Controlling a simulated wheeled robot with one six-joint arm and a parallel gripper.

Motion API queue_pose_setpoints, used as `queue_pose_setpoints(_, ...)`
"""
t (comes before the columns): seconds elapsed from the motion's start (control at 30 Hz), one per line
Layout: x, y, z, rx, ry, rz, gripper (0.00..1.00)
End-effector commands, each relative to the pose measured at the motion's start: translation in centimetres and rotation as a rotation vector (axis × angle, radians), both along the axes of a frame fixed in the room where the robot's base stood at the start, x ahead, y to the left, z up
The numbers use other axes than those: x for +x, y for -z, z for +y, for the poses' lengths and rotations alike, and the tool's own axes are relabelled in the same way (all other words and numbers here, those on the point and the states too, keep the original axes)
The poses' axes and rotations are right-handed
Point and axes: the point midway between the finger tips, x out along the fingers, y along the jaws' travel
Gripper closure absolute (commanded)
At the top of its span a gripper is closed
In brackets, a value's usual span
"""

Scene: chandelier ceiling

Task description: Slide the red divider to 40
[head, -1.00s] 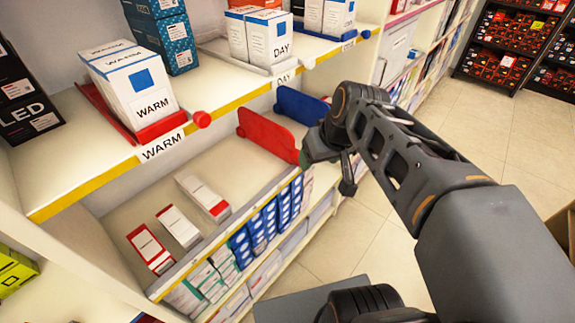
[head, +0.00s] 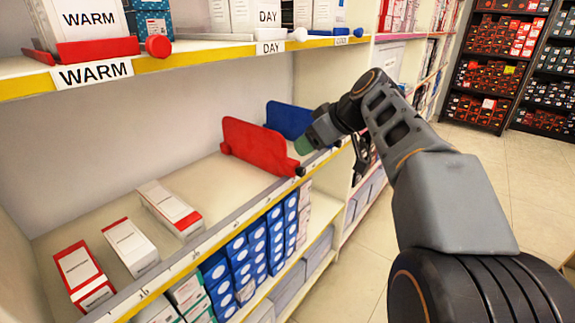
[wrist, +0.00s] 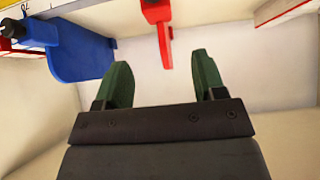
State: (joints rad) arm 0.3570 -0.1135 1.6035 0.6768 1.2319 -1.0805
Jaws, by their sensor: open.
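The red divider (head: 258,147) stands upright on the lower shelf, its front end at the marked front rail (head: 190,255). The rail's small numbers are too blurred to read surely. A blue divider (head: 288,120) stands behind it to the right. My gripper (head: 304,145), with green fingertips, is beside the front end of the red divider. In the wrist view my gripper (wrist: 161,62) is open and empty. There the red divider (wrist: 160,30) lies beyond the gap between the fingers, and the blue divider (wrist: 80,48) is to the left.
Several white and red boxes (head: 130,246) lie on the lower shelf, left of the red divider, with bare shelf between. The upper shelf (head: 205,58) with WARM and DAY labels overhangs it. Blue boxes (head: 240,262) fill the shelf below. Open floor (head: 490,190) is to the right.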

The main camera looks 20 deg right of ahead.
Motion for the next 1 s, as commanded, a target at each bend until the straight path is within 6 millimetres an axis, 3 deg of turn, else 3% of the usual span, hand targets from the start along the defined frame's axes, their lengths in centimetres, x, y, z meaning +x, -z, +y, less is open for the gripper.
queue_pose_setpoints(0.1, 1.4, 2.1, 1.1, 0.001, -0.001, 0.004, 0.36)
queue_pose_setpoints(0.4, 4.3, 5.7, 3.2, 0.000, 0.001, 0.004, 0.36)
queue_pose_setpoints(0.63, 5.6, 7.1, 4.1, -0.001, 0.001, 0.003, 0.36)
queue_pose_setpoints(1.0, 5.9, 7.3, 4.3, -0.001, 0.004, 0.002, 0.36)
